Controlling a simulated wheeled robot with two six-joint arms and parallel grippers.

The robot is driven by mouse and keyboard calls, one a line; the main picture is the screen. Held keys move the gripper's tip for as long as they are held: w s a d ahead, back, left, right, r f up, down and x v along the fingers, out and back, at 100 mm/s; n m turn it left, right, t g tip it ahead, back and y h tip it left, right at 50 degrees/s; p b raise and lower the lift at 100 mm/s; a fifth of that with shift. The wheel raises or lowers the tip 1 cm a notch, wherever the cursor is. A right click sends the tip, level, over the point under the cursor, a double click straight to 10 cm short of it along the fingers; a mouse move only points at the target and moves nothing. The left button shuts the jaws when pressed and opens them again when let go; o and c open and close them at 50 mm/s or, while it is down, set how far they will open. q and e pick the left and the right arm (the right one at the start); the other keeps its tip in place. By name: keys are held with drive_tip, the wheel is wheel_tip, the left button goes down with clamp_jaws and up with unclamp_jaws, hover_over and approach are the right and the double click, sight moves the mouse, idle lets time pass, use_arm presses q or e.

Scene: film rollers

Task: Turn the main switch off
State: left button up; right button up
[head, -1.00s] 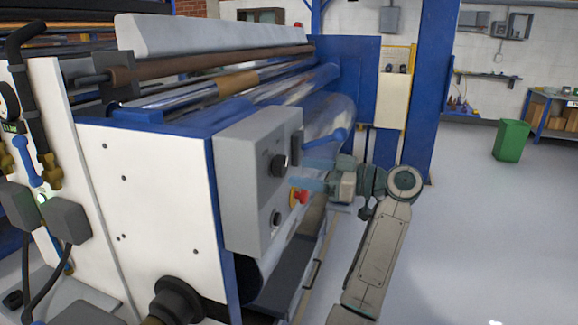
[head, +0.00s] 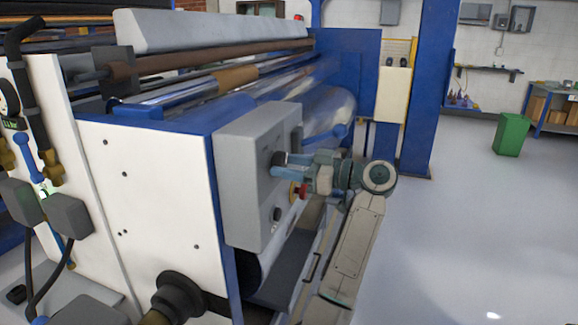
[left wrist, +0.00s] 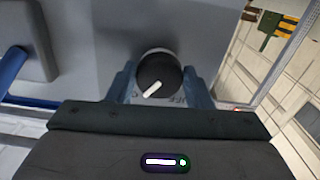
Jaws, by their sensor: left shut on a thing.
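The main switch is a black round knob with a white pointer mark, the upper knob (head: 277,158) on the grey control box (head: 240,160). In the left wrist view the knob (left wrist: 158,72) sits between my two blue fingers. Its white mark slants to the lower left, toward a partly hidden letter. A label that looks like "OFF" shows at lower right of the knob. My left gripper (head: 287,161) is shut on the knob; its fingers (left wrist: 160,90) are on either side of it. My right gripper is not in view.
A red button (head: 297,190) on a yellow base sits just below my gripper. A lower black knob (head: 277,214) is under it. A blue lever (head: 335,133) and shiny rollers (head: 325,110) lie behind. Open floor (head: 460,220) extends to the right.

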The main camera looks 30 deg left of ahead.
use_arm(q)
drive_tip(key=shift+n, duration=0.3)
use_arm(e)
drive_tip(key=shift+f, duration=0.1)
use_arm(q)
drive_tip(key=shift+n+b, duration=0.3)
drive_tip(key=shift+n, duration=0.3)
drive_tip(key=n+b, duration=0.3)
drive_tip(key=n, duration=0.3)
drive_tip(key=shift+w+f, duration=0.1)
drive_tip(key=shift+w, duration=0.05)
drive_tip(key=n+b, duration=0.3)
drive_tip(key=n, duration=0.2)
drive_tip(key=shift+n, duration=0.3)
drive_tip(key=shift+r+n+b, duration=0.2)
drive_tip(key=shift+n+b, duration=0.15)
drive_tip(key=shift+n, duration=0.05)
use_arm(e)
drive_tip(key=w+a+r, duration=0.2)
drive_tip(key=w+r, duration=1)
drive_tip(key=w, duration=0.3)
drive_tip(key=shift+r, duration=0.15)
use_arm(q)
drive_tip(key=o, duration=1)
